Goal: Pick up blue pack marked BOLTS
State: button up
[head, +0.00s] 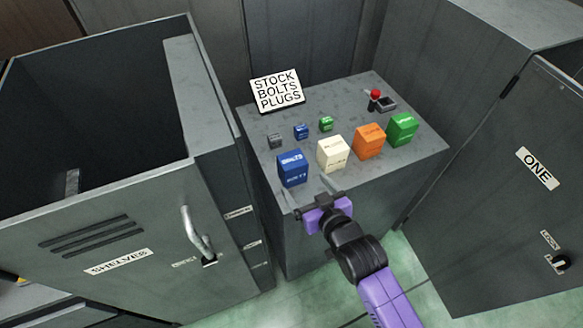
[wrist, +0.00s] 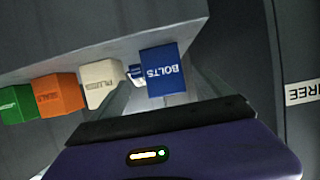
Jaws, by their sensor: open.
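The large blue pack marked BOLTS (head: 292,169) stands upright near the front left edge of the grey bench top. In the wrist view the blue pack (wrist: 163,72) appears upside down, ahead of my gripper and between the lines of its two fingers. My gripper (head: 308,190) is open and empty, just in front of the pack at the bench's front edge. No contact with the pack shows. A smaller blue pack (head: 301,131) stands farther back; its marking is too small to read.
Right of the blue pack stand a cream pack (head: 333,154), an orange pack (head: 369,141) and a green pack (head: 402,130). Small grey (head: 275,141) and green (head: 326,124) packs stand behind. A sign (head: 277,90) and a red-knobbed lever (head: 375,98) are at the back. Cabinets flank the bench (head: 420,152).

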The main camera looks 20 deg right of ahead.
aim_at(297, 172)
jog(key=w, duration=0.4)
jog(key=shift+w+a+r, duration=0.1)
jog(key=shift+a+r, duration=0.05)
jog(key=shift+r, duration=0.25)
jog(key=shift+x, duration=1.2)
jog(key=shift+f+p+x, duration=0.2)
jog(key=shift+p+x, duration=0.35)
jog(key=shift+x, duration=2.1)
jog(key=shift+a, duration=0.1)
jog(key=c, duration=1.7)
jog(key=shift+c, duration=0.2)
jog(key=shift+r, duration=0.2)
